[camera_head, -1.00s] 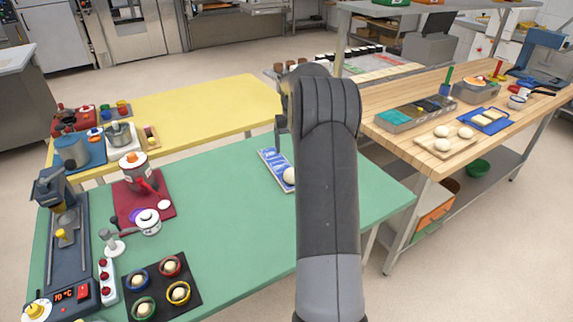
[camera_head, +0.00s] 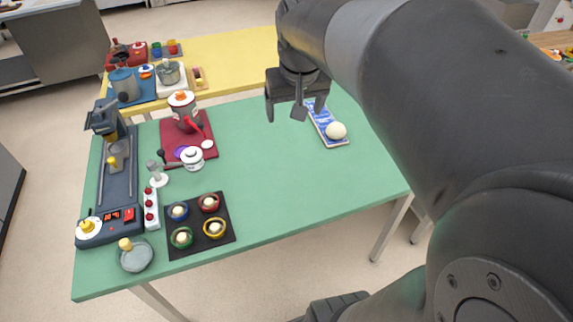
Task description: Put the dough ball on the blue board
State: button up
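A pale dough ball (camera_head: 336,131) sits at the near end of a narrow blue-and-white tray or board (camera_head: 318,115) on the green table. Whether this is the blue board of the task I cannot tell. Another blue board (camera_head: 135,98) lies at the back left under a blue-grey pot. My gripper (camera_head: 284,117) hangs fingers-down over the green table, left of the dough ball and apart from it. Its two fingers are spread and nothing shows between them. Smaller pale balls sit in coloured rings on a black mat (camera_head: 215,245) at the front left.
The green table (camera_head: 260,165) is clear in its middle. A device with a red display (camera_head: 110,220) stands at the left edge. The yellow table (camera_head: 235,60) is behind.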

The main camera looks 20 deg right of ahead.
jog(key=s+a+f+t, duration=0.1)
jog(key=s+a+f, duration=0.1)
jog(key=s, duration=0.5)
jog(key=s+a+f+n, duration=0.1)
jog(key=s+a+f, duration=0.1)
jog(key=s+a, duration=0.2)
jog(key=shift+s+t+y, duration=0.4)
jog(key=shift+s, duration=1.2)
